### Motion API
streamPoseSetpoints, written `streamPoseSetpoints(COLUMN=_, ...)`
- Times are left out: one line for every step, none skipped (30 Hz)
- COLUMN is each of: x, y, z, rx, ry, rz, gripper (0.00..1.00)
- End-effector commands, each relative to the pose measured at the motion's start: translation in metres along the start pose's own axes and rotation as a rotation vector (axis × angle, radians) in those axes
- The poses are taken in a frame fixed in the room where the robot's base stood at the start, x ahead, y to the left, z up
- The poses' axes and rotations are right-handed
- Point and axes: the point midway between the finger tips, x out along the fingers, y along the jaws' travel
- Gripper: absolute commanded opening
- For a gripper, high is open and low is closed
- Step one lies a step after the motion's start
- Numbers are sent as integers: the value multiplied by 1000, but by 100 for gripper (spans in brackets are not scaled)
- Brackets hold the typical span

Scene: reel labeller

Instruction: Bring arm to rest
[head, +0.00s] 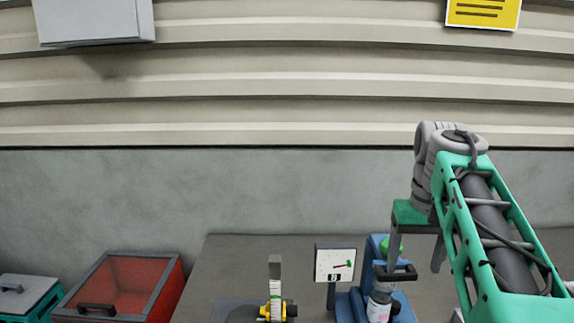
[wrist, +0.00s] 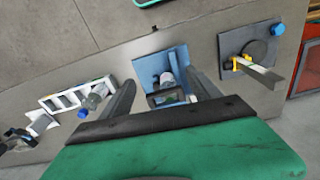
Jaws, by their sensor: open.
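My arm reaches in from the right in the head view, with my gripper (head: 420,262) pointing down over the bench. In the wrist view my gripper (wrist: 165,88) has its two dark fingers spread apart, with nothing held between them. Below and beyond the fingers stands a blue device (wrist: 160,66), which also shows in the head view (head: 345,306). A bottle with a white label (head: 380,304) stands at this device, below the gripper. A green round knob (head: 390,245) is on the device's upper part, beside the gripper in the picture.
A small sign (head: 335,264) stands left of the blue device. A dark plate with a yellow-clamped upright strip (head: 275,290) is further left; it also shows in the wrist view (wrist: 250,60). A red bin (head: 150,275) stands left of the bench (head: 215,270). A white rack (wrist: 75,97) lies left in the wrist view.

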Motion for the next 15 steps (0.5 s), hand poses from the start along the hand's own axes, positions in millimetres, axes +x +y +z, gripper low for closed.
streamPoseSetpoints(x=1, y=-4, z=3, rx=-3, ry=11, rz=1, gripper=72)
streamPoseSetpoints(x=3, y=-6, z=5, rx=-5, ry=16, rz=2, gripper=72)
streamPoseSetpoints(x=6, y=-9, z=8, rx=-8, ry=25, rz=3, gripper=72)
streamPoseSetpoints(x=9, y=-12, z=10, rx=-11, ry=31, rz=3, gripper=72)
streamPoseSetpoints(x=13, y=-16, z=13, rx=-15, ry=39, rz=4, gripper=72)
streamPoseSetpoints(x=17, y=-20, z=17, rx=-18, ry=49, rz=5, gripper=72)
streamPoseSetpoints(x=21, y=-23, z=20, rx=-21, ry=57, rz=5, gripper=72)
streamPoseSetpoints(x=25, y=-26, z=23, rx=-24, ry=66, rz=6, gripper=72)
streamPoseSetpoints(x=31, y=-31, z=28, rx=-27, ry=80, rz=6, gripper=72)
streamPoseSetpoints(x=35, y=-34, z=32, rx=-30, ry=90, rz=7, gripper=72)
streamPoseSetpoints(x=41, y=-38, z=37, rx=-34, ry=100, rz=7, gripper=72)
streamPoseSetpoints(x=49, y=-43, z=44, rx=-40, ry=116, rz=7, gripper=72)
streamPoseSetpoints(x=56, y=-48, z=50, rx=-44, ry=130, rz=6, gripper=72)
streamPoseSetpoints(x=63, y=-52, z=56, rx=-48, ry=145, rz=6, gripper=72)
streamPoseSetpoints(x=75, y=-59, z=66, rx=-55, ry=166, rz=4, gripper=72)
